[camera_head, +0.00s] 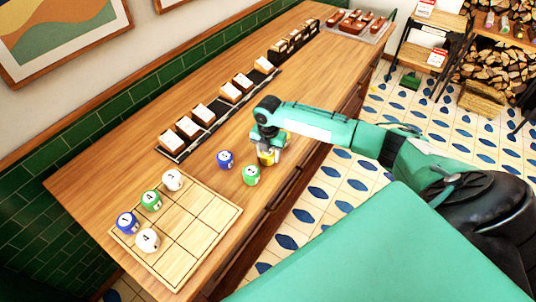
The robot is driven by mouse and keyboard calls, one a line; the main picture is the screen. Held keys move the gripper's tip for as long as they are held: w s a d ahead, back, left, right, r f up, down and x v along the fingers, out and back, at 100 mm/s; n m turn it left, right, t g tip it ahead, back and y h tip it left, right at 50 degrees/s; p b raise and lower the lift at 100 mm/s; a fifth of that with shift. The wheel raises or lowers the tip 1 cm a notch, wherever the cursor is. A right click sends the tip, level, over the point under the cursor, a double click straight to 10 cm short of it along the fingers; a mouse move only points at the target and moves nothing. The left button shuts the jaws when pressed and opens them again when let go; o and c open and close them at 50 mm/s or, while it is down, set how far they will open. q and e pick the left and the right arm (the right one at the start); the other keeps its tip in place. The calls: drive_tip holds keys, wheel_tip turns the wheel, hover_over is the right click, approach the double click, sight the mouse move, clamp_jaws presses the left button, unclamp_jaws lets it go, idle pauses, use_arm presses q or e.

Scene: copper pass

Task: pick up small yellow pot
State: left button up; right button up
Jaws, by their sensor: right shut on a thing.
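The small yellow pot (266,158) is at the front edge of the wooden counter, under my right gripper (268,150). My right gripper points down and is shut on the pot, hiding its upper part. I cannot tell whether the pot touches the counter. A green pot (251,175) stands just left of and in front of it, and a blue pot (225,159) stands further left. My left gripper is out of view.
A wooden grid board (208,235) at the near left carries white, green and blue pots along its left side. Dark trays with small wooden blocks (188,128) line the counter's back. A pale tray (356,28) sits at the far end. Counter (215,180) between board and trays is partly clear.

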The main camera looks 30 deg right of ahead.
wheel_tip(320, 180, up, 20)
drive_tip(key=b, duration=0.4)
